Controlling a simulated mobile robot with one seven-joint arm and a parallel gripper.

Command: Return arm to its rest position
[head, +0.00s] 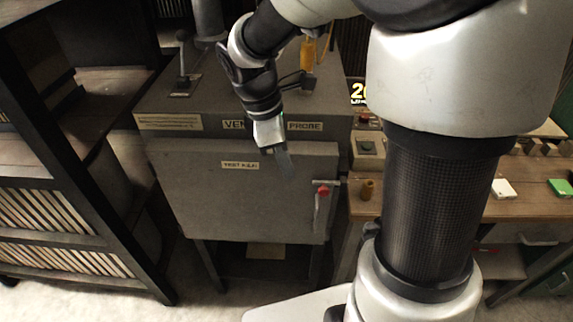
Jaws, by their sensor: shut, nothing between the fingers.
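My gripper (284,160) is shut and empty. It points down and a little to the right, in front of the grey metal cabinet in the middle of the head view. My arm reaches in from the upper right and folds over to the gripper. From this one view I cannot tell how far the fingertips are from the cabinet's front door (240,205).
The grey cabinet has a red-knobbed handle (322,191) at its right and a lever (183,62) on top. A dark shelf (60,215) stands at left.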

